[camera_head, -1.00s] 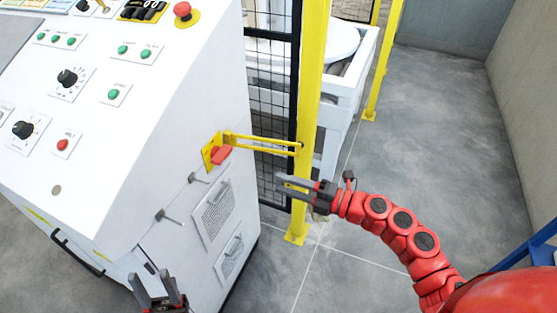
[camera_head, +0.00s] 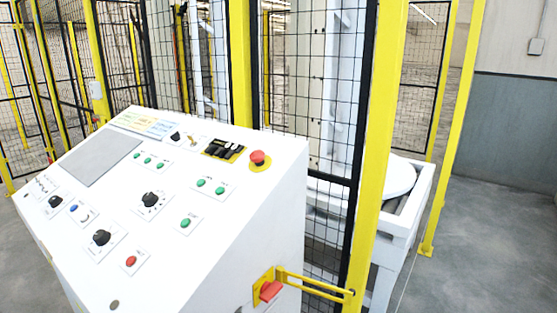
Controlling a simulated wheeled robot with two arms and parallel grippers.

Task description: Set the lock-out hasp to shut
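The lock-out hasp (camera_head: 315,284) is a yellow barred arm low in the view, right of centre. It reaches from a yellow bracket on the right side of the white control cabinet (camera_head: 275,225) across to the yellow fence post (camera_head: 374,150). A red block (camera_head: 270,291) sits at the bracket end. The far end of the hasp meets the post's edge; I cannot tell whether it is fastened there. Neither of my grippers shows in this view.
The cabinet's sloped panel carries buttons, knobs and a red emergency stop (camera_head: 259,158). Black mesh fencing (camera_head: 290,85) stands behind it. A white machine with a round table (camera_head: 390,180) stands behind the post. Grey floor (camera_head: 480,220) is clear at the right.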

